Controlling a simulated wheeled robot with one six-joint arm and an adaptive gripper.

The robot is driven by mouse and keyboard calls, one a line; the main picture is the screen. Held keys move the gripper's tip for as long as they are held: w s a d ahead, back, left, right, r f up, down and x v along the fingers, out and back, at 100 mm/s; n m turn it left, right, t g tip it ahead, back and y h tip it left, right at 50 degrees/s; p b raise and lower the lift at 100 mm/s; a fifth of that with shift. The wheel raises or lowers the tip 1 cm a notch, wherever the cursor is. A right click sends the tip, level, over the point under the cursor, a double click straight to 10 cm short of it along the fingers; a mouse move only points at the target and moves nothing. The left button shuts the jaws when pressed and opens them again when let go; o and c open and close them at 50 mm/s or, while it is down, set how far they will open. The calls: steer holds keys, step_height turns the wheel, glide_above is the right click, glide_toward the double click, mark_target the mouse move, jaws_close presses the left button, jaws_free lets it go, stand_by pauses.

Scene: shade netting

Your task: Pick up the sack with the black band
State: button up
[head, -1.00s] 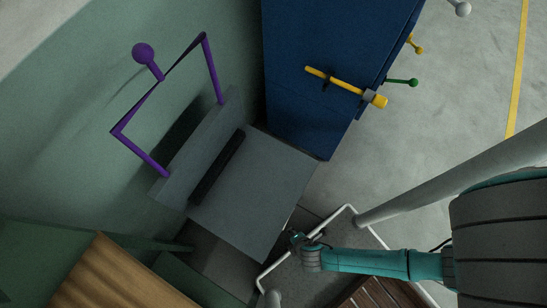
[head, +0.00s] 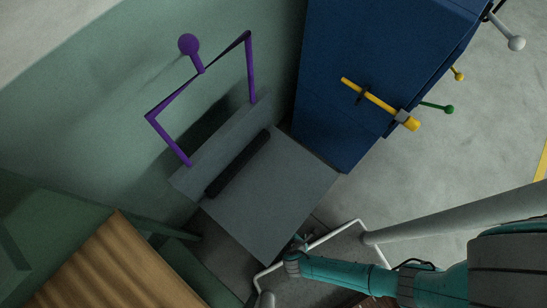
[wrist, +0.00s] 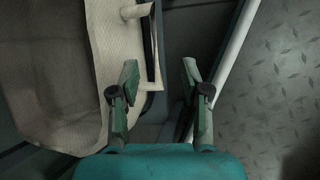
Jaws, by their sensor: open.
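My gripper (head: 302,240) is open, low beside the near edge of a grey flat panel in the head view. In the wrist view its two fingers (wrist: 160,78) stand apart with nothing gripped between them. A pale woven, sack-like piece (wrist: 62,75) fills the left of the wrist view, its right edge close to the left finger. A dark upright strip shows along that edge, but I cannot tell whether it is a black band. No sack with a black band is clearly seen in the head view.
A grey panel (head: 270,195) with a dark bar lies ahead, with a purple bent frame (head: 160,106) behind it. A blue cabinet (head: 375,60) with a yellow handle (head: 380,103) stands right of it. A brown ribbed surface (head: 115,275) is at lower left. Open floor (head: 490,135) lies right.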

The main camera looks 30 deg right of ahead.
steer(key=shift+x, duration=3.15)
steer(key=shift+w+a, duration=0.15)
jaws_close()
